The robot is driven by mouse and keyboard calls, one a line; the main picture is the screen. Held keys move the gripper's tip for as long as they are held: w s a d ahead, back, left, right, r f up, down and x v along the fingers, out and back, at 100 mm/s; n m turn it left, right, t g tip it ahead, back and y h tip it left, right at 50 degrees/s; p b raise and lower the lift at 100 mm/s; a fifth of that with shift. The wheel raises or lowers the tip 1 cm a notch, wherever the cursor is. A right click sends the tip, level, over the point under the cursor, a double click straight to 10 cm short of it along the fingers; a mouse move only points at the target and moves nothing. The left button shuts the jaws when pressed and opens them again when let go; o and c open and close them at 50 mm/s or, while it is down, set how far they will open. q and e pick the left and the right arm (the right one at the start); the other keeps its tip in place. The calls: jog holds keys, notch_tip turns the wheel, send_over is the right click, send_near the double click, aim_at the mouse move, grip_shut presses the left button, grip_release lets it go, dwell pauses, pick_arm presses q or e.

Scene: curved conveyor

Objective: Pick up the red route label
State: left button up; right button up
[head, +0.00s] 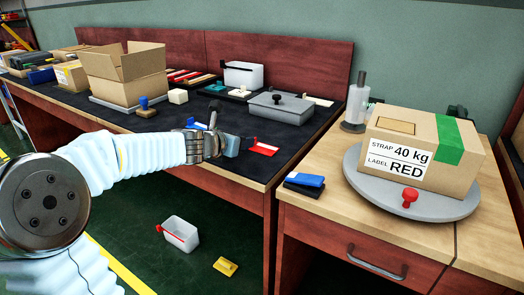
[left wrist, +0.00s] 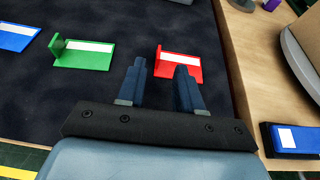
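The red route label (head: 263,149) lies flat near the front right corner of the dark mat, a small plate with a white strip and an upright tab at its left end. In the head view my left gripper (head: 232,146) is just left of the label. I cannot tell whether the fingers touch it. My right gripper is not in view.
A green label (left wrist: 85,55) and a blue label (left wrist: 17,38) lie left of the red one. A box (head: 425,150) reading "STRAP 40 kg, LABEL RED" sits on a grey turntable (head: 455,208) at right. A blue-black pad (head: 304,183) lies on the wooden top.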

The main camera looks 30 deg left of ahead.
aim_at(263, 148)
pick_arm(q)
jog(key=x, duration=0.5)
jog(key=shift+s+a+f+b, duration=0.1)
jog(key=shift+a+b, duration=0.05)
jog(key=shift+b, duration=0.25)
jog(key=shift+c, duration=0.3)
grip_shut()
